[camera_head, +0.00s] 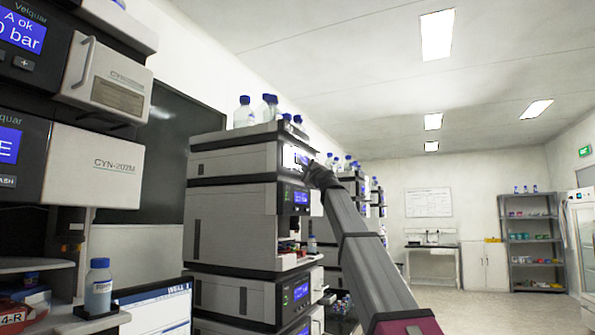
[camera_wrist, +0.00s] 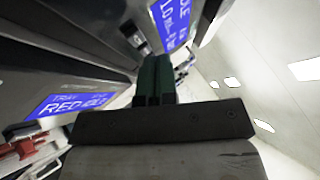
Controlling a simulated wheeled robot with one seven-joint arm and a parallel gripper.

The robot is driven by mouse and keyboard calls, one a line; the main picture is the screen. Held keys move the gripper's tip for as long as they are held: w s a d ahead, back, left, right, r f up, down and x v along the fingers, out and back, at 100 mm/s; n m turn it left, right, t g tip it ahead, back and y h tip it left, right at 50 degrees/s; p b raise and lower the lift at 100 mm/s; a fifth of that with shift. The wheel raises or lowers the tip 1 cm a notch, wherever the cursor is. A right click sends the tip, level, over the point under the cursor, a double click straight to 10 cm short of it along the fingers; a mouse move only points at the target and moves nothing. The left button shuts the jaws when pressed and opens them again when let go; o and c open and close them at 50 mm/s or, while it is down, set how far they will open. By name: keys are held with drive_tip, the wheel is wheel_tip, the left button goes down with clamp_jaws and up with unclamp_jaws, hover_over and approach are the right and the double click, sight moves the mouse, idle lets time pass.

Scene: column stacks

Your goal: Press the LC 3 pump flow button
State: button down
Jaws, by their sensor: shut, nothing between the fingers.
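A tall stack of grey and white instrument modules (camera_head: 235,215) stands in the middle of the head view. Its top module (camera_head: 235,160) has a lit blue display (camera_head: 302,157) at its front right, partly covered by my gripper (camera_head: 314,168). In the wrist view, my gripper (camera_wrist: 154,66) has its dark green fingers together and empty, pointing at the panel beside small buttons (camera_wrist: 136,34) and a tilted blue display (camera_wrist: 170,22). Whether the fingertips touch a button cannot be told. I cannot read an LC 3 label or identify the flow button.
Blue-capped bottles (camera_head: 243,112) stand on top of the stack. A lower module's display (camera_wrist: 70,104) is close on the left in the wrist view. Another stack (camera_head: 100,165) fills the near left, with a bottle (camera_head: 98,287) and a monitor (camera_head: 160,308). Open floor lies at right.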

drive_tip(key=shift+w+a, duration=0.1)
drive_tip(key=shift+a, duration=0.1)
idle(0.7)
drive_tip(key=shift+w+a, duration=0.1)
drive_tip(key=shift+a, duration=0.1)
drive_tip(key=shift+w+a, duration=0.1)
drive_tip(key=shift+a, duration=0.3)
idle(0.8)
drive_tip(key=shift+d, duration=0.2)
drive_tip(key=shift+s+d, duration=0.3)
drive_tip(key=shift+d, duration=0.3)
drive_tip(key=d, duration=0.1)
drive_tip(key=s+d, duration=0.1)
drive_tip(key=d, duration=0.2)
drive_tip(key=shift+s+d, duration=0.35)
idle(0.3)
idle(0.7)
